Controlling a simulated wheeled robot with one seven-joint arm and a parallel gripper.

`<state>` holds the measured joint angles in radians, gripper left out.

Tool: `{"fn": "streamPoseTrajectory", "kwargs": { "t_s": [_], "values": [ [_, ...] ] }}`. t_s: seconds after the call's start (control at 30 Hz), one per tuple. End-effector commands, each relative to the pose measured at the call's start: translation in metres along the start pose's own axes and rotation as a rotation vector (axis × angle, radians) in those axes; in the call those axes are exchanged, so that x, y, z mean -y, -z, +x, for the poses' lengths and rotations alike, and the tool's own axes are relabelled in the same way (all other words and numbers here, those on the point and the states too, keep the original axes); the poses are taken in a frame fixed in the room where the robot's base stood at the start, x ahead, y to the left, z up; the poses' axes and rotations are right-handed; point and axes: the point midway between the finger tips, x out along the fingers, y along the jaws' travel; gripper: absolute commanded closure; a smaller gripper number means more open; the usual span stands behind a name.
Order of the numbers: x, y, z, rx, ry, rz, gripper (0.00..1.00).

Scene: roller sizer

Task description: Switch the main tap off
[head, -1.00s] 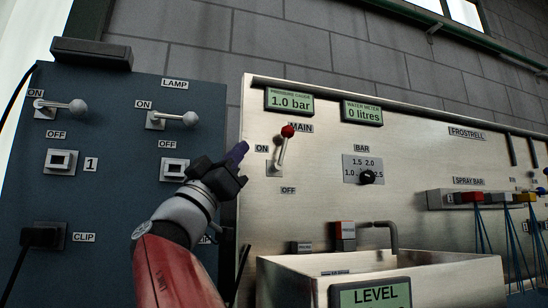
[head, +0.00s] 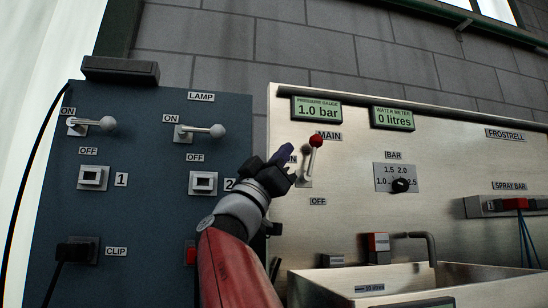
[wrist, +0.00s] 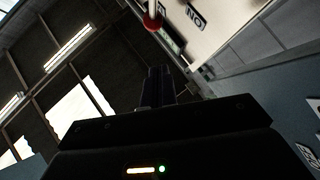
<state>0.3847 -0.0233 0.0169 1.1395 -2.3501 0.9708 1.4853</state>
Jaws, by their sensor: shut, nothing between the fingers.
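My gripper (head: 284,157) is shut and empty, just left of the lever, with a small gap showing in the head view. In the wrist view the red knob (wrist: 153,22) is at the top, beyond the closed fingers (wrist: 158,86).
The blue panel (head: 140,225) on the left carries lamp switches (head: 205,131) and sockets. The pressure gauge (head: 318,109) reads 1.0 bar and the water meter (head: 392,118) 0 litres. A BAR dial (head: 401,185) sits right of the lever. A spout (head: 428,240) and basin (head: 470,274) are below.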

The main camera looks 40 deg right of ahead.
Motion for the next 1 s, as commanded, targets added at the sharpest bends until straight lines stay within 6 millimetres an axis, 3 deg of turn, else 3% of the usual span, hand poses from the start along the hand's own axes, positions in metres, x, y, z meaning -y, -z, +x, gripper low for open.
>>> {"fn": "streamPoseTrajectory", "kwargs": {
  "t_s": [0.03,0.13,0.33,1.0],
  "values": [
    [-0.001,0.003,0.017,0.000,-0.003,-0.003,1.00],
    [-0.001,0.003,0.037,0.001,-0.003,-0.003,1.00],
    [0.000,-0.019,0.055,0.000,0.000,-0.004,1.00],
    [0.000,-0.028,0.062,0.010,-0.002,0.006,1.00]
  ]
}}
